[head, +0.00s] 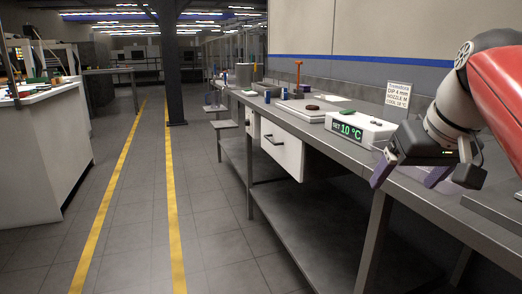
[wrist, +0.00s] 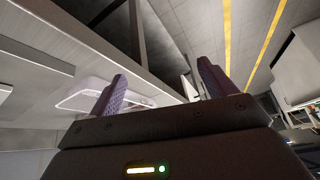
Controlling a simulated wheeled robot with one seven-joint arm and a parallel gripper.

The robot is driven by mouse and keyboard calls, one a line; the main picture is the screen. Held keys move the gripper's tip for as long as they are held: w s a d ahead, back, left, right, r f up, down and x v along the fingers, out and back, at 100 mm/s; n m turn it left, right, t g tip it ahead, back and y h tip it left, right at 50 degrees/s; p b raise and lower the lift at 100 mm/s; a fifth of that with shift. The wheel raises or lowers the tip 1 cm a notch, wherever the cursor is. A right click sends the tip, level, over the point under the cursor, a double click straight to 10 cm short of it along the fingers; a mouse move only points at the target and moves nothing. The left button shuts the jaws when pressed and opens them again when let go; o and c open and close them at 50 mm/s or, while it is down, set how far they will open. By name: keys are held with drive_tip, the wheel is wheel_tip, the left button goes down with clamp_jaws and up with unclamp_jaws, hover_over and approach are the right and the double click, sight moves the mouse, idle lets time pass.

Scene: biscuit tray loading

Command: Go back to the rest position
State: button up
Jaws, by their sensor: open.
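My gripper (head: 410,174) is at the right of the head view, at the end of my red and white arm. It hangs by the front edge of the steel workbench (head: 345,145). Its two purple fingers are spread apart with nothing between them. In the wrist view my gripper (wrist: 160,90) also shows its fingers apart and empty. The wrist view is tilted, with the bench side at left and floor at upper right.
A white box with a green "10 °C" display (head: 360,128) stands on the bench near my gripper. A sign card (head: 398,94), a dark red round piece (head: 312,107) and an orange-topped stand (head: 298,72) are further along. The tiled aisle (head: 140,180) with yellow lines is clear.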

drive_tip(key=s+a+f, duration=0.3)
drive_tip(key=s+f, duration=0.1)
drive_tip(key=f, duration=0.4)
drive_tip(key=s+a+f, duration=0.2)
drive_tip(key=s+f, duration=0.2)
drive_tip(key=f, duration=0.4)
drive_tip(key=s+a+f, duration=0.3)
drive_tip(key=s+f, duration=0.1)
drive_tip(key=f, duration=0.4)
drive_tip(key=shift+a+h, duration=0.35)
drive_tip(key=shift+h, duration=0.05)
